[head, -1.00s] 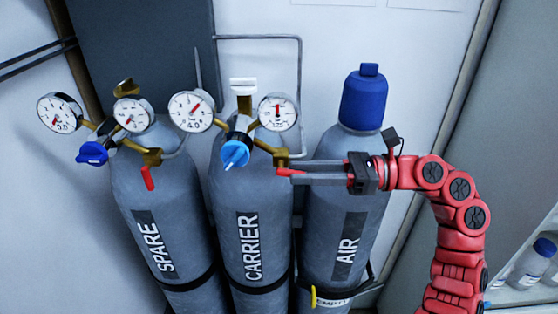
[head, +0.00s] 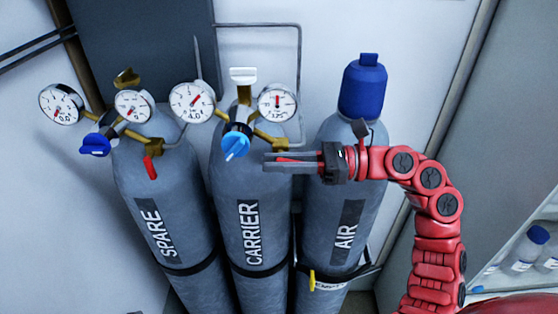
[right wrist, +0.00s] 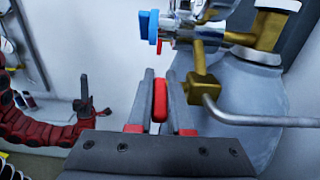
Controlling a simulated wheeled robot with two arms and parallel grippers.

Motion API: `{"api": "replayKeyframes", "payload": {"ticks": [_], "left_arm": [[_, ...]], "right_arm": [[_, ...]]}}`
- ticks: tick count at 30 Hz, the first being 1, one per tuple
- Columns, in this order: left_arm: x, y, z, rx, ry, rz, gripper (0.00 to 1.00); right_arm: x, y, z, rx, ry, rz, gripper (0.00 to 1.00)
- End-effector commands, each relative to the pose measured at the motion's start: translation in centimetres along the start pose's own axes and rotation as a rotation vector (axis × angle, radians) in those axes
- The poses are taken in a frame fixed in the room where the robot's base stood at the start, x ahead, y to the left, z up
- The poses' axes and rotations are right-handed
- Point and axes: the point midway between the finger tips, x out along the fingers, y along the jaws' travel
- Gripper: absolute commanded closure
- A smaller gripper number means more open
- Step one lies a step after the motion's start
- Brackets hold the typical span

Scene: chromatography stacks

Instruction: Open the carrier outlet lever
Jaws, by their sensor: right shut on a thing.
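The carrier cylinder (head: 251,190) stands in the middle, with a brass regulator, two gauges and a blue knob (head: 235,146). Its red outlet lever (right wrist: 159,100) hangs beside the brass outlet block (right wrist: 203,90) in the right wrist view. My right gripper (head: 268,161) reaches in from the right, just below the brass outlet (head: 273,145). Its two grey fingers are shut on the red lever, one on each side, as the right wrist view (right wrist: 159,92) shows. In the head view the fingers hide most of the lever.
The spare cylinder (head: 160,205), with its own regulator and red lever (head: 150,168), stands to the left. The air cylinder (head: 340,200) with a blue cap (head: 363,86) stands close behind my right gripper. A grey pipe (right wrist: 255,121) runs from the carrier outlet. Shelved bottles (head: 530,248) are at the right.

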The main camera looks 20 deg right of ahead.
Motion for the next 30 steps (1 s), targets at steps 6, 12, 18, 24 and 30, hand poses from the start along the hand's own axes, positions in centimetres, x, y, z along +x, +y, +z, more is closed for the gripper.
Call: {"api": "replayKeyframes", "payload": {"ticks": [6,12,18,24,30], "left_arm": [[-0.9,0.0,0.1,0.0,0.0,0.0,1.0],[-2.6,0.1,0.5,0.0,0.0,0.0,1.0],[-3.0,0.1,0.5,0.0,0.0,0.0,1.0],[-2.9,0.1,0.5,0.0,0.0,0.0,1.0],[-2.9,0.1,0.5,0.0,0.0,0.0,1.0]], "right_arm": [[0.1,-0.1,-0.2,-0.004,0.03,0.001,1.0],[0.1,0.0,-0.3,-0.006,0.143,0.002,1.0],[0.0,0.0,-0.1,-0.002,0.207,0.001,1.0],[0.0,0.0,-0.1,0.0,0.21,0.001,1.0],[0.0,0.0,0.0,0.0,0.209,0.0,0.7]]}}
